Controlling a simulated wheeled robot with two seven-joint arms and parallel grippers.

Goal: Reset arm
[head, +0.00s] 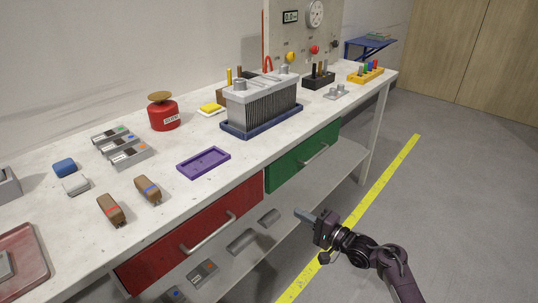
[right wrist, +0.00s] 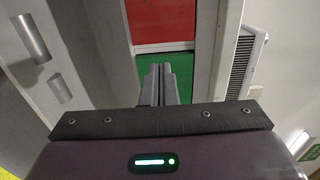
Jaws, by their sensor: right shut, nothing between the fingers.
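My right gripper (head: 306,216) is shut and empty in the head view. It hangs in the air in front of the workbench, below the green drawer (head: 303,158) and beside the lower shelf. In the right wrist view its two fingers (right wrist: 160,80) are pressed together, with the green drawer (right wrist: 180,67) and the red drawer (right wrist: 160,22) beyond them. Both drawers look shut in the head view. My left gripper is in neither view.
The workbench top (head: 150,225) holds a purple tray (head: 204,162), a finned block (head: 262,105), a red canister (head: 163,113) and brown pieces (head: 110,209). Grey cylinders (head: 241,242) lie on the lower shelf. The floor (head: 470,190) to the right is clear, with a yellow stripe (head: 385,178).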

